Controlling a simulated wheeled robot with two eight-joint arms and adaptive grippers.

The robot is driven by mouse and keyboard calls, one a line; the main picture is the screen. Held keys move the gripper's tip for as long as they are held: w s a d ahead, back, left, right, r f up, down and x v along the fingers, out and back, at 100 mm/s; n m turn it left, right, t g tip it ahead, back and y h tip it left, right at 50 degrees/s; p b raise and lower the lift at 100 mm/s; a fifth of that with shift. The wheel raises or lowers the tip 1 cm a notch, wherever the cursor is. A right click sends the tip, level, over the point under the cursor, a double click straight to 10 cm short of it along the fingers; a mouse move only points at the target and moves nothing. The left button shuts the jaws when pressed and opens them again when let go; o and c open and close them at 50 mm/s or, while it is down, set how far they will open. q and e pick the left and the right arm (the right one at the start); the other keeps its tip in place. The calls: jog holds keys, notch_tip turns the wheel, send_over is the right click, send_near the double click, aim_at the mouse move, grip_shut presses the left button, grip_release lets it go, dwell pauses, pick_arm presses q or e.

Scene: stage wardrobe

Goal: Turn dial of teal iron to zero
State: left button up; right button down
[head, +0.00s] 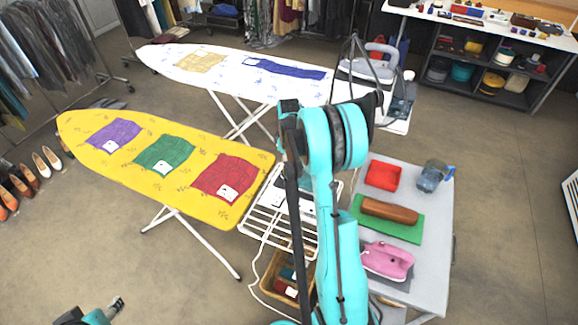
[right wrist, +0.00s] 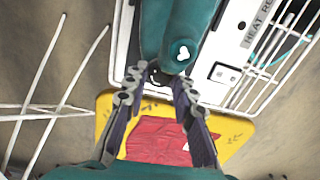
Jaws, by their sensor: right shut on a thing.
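The teal iron (right wrist: 176,30) shows at the top of the right wrist view, with a white mark on its rounded end. A small dark knob (right wrist: 153,69), which looks like its dial, sits beside that end. My right gripper (right wrist: 157,80) has its fingertips closed in on this knob; the dial's setting cannot be read. In the head view my right arm hides the gripper and most or all of the iron. My left gripper (head: 117,304) is at the bottom left edge, far from the iron, and too small to read.
The iron is at the wire rack (head: 262,218) of the yellow ironing board (head: 75,125), by a "HEAT RE…" label (right wrist: 258,22). A red cloth (right wrist: 150,140) lies on the board. A grey table (head: 437,235) with a pink iron (head: 388,262) stands right of my arm.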

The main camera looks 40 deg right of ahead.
jog(key=shift+n, duration=0.6)
jog(key=c, duration=1.2)
grip_release()
notch_tip(320, 180, up, 12)
